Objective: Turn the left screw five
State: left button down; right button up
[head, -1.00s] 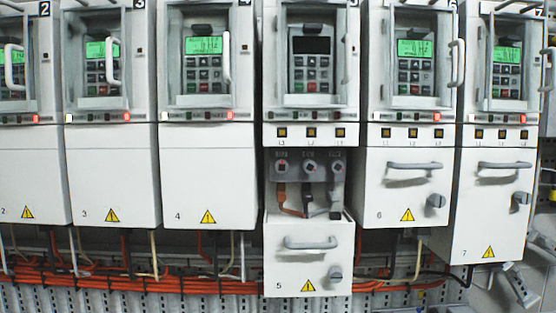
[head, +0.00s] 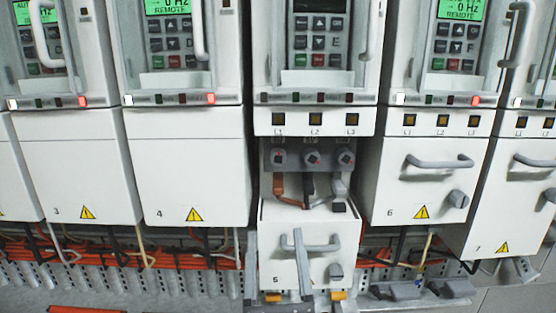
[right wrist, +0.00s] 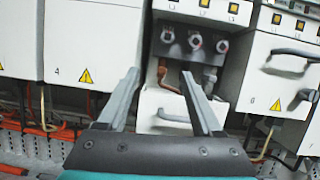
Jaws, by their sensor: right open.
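Drive five has its lower front cover (head: 347,225) sitting low, with a bay open above it. My left gripper is not in view.
The lowered cover has a bar handle (head: 322,246) and a dark grey knob (head: 335,271). Closed drive four (head: 190,165) stands to the left and drive six (head: 400,195) to the right, with its own protruding handle. Orange cables (head: 100,252) run below the drives.

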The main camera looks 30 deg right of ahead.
jog(key=r, duration=0.2)
jog(key=b, duration=0.3)
send_near(278, 157)
jog(key=w, duration=0.1)
jog(key=p+x, duration=0.1)
jog(key=x, duration=0.2)
jog(key=p+x, duration=0.1)
jog(key=x, duration=0.2)
jog(key=shift+d+r, duration=0.25)
jog(key=shift+d, duration=0.1)
jog(key=shift+w+d+r, duration=0.15)
jog(key=shift+w+d, duration=0.15)
jog(key=shift+w, duration=0.3)
jog(key=shift+c, duration=0.3)
grip_shut()
